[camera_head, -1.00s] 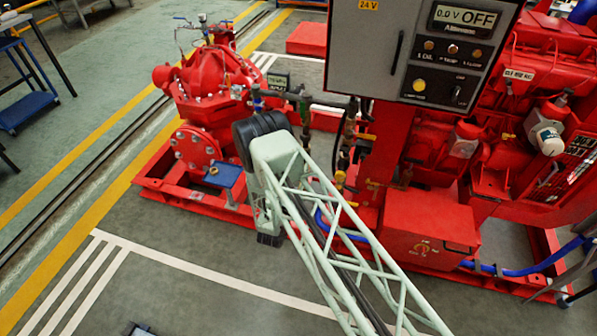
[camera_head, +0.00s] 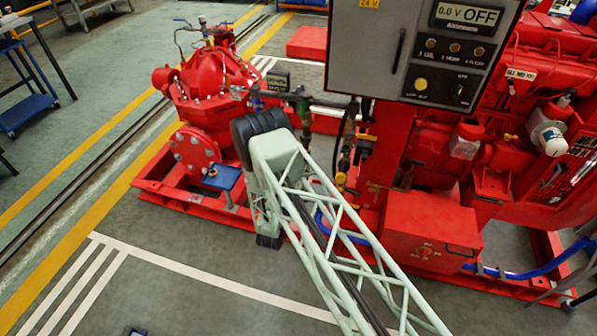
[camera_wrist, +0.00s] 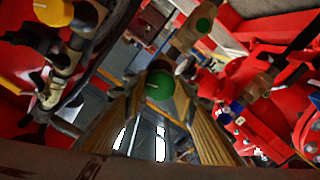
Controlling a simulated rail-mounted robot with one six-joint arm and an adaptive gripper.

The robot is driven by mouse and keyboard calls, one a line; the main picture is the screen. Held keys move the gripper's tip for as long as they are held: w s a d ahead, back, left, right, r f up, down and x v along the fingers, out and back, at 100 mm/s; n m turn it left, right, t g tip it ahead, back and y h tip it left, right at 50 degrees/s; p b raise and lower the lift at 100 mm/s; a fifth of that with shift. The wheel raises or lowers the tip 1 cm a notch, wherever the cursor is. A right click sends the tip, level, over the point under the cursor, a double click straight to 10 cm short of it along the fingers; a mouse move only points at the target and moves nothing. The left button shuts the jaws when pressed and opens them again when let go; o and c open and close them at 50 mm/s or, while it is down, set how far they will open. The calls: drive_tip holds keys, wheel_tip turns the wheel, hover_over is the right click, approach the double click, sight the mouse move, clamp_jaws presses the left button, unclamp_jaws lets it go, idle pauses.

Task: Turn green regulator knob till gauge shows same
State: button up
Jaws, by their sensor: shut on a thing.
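The green knob (camera_wrist: 159,84) shows in the middle of the wrist view, between the two ribbed fingers of my gripper (camera_wrist: 158,92). The fingers are closed on its sides. A second round green part (camera_wrist: 203,25) sits on a tan body above and to the right. In the head view, a small digital gauge (camera_head: 277,81) stands on the pipework right of the red pump; its digits are too small to read. My arm hides the gripper and most of the regulator area in the head view.
A grey control panel (camera_head: 392,50) reading 0.0 V OFF stands right of the pipework. The red pump (camera_head: 215,85) is at left. In the wrist view, a yellow knob (camera_wrist: 53,12) and pipe fittings crowd the left, red machine parts the right. Open floor lies in front.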

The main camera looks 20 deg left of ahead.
drive_tip(key=o, duration=0.9)
drive_tip(key=shift+c, duration=0.2)
drive_tip(key=s, duration=1.2)
drive_tip(key=shift+d, duration=0.3)
